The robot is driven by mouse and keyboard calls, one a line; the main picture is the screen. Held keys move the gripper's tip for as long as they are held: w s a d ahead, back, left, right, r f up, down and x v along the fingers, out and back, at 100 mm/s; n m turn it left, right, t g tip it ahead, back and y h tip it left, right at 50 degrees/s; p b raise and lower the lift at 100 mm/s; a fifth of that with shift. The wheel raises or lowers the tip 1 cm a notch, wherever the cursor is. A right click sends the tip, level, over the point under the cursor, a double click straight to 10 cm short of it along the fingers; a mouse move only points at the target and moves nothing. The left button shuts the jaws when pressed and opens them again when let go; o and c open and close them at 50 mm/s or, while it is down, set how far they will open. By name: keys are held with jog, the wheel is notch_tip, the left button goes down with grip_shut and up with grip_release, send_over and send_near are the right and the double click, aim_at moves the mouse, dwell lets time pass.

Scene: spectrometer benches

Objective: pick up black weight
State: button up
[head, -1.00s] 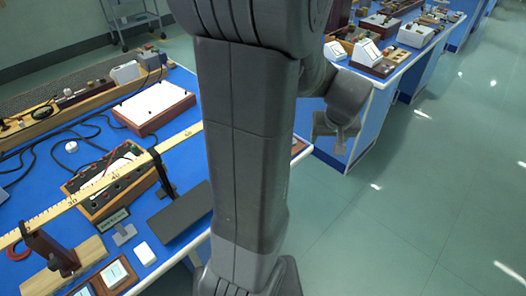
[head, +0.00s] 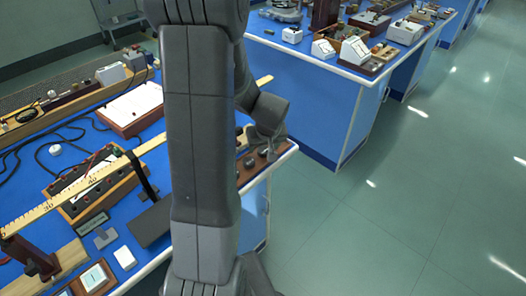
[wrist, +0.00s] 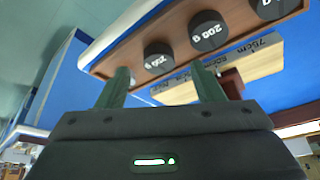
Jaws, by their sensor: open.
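Several black round weights stand in a wooden tray (head: 281,151) at the right edge of the near blue bench. In the wrist view one black weight (wrist: 159,56) shows between and beyond my fingertips. A second black weight (wrist: 208,28), marked 200 g, is right of it, and another black weight (wrist: 272,6) is cut off at the top right. My gripper (wrist: 163,82) is open, with nothing between its fingers. In the head view my gripper (head: 272,140) is beside the tray; my arm hides part of the bench.
A wooden ruler (head: 70,193) on stands crosses the near blue bench. A white panel in a red-brown frame (head: 132,107) lies behind it. A second blue bench (head: 340,75) stands at the back right. The green floor (head: 420,190) on the right is clear.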

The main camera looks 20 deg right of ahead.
aim_at(263, 152)
jog(key=shift+x, duration=1.5)
jog(key=shift+d, duration=0.1)
jog(key=c, duration=1.2)
jog(key=shift+r, duration=0.2)
